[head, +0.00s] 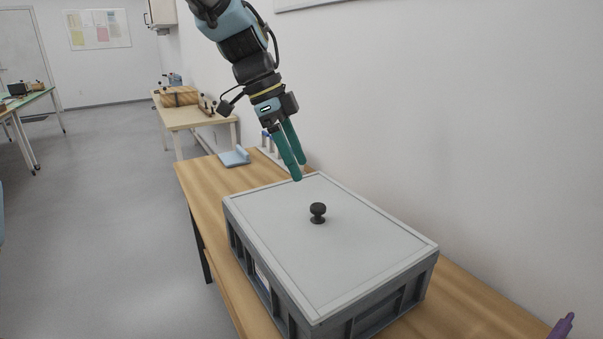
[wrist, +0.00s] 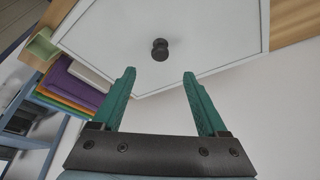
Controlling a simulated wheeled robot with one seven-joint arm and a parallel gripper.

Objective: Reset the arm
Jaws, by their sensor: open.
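My gripper (head: 297,176) has two green fingers and hangs over the far end of a grey crate (head: 252,266) on the wooden table. In the wrist view my gripper (wrist: 158,74) is open, its fingers apart with nothing between them. The crate's flat light-grey lid (head: 350,255) is on, with a round black knob (head: 318,211) standing near its middle. The knob also shows in the wrist view (wrist: 160,50), beyond the fingertips and apart from them. What is inside the crate is hidden.
The wooden table (head: 200,180) runs along a white wall (head: 440,120) on the right. A light-blue object (head: 235,157) lies behind the crate. A purple object (head: 562,326) is at the lower right. Folded coloured cloths (wrist: 75,84) show in the wrist view. Open floor (head: 100,200) lies left.

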